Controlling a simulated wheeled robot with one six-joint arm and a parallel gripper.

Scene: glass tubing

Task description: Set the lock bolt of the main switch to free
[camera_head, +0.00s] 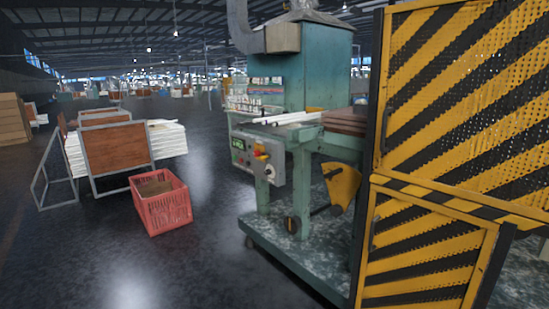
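A grey control box (258,150) is fixed to the front of the green machine, near the middle of the view. On its face is a yellow and red switch (261,153), which looks like the main switch. My gripper is not in view, and the box is some distance away.
A yellow-black striped mesh guard (460,100) stands close on the right. A red crate (161,205) sits on the floor left of the machine. Carts with boards (117,147) stand farther left. The machine's base plate (290,262) juts forward. The floor at front left is clear.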

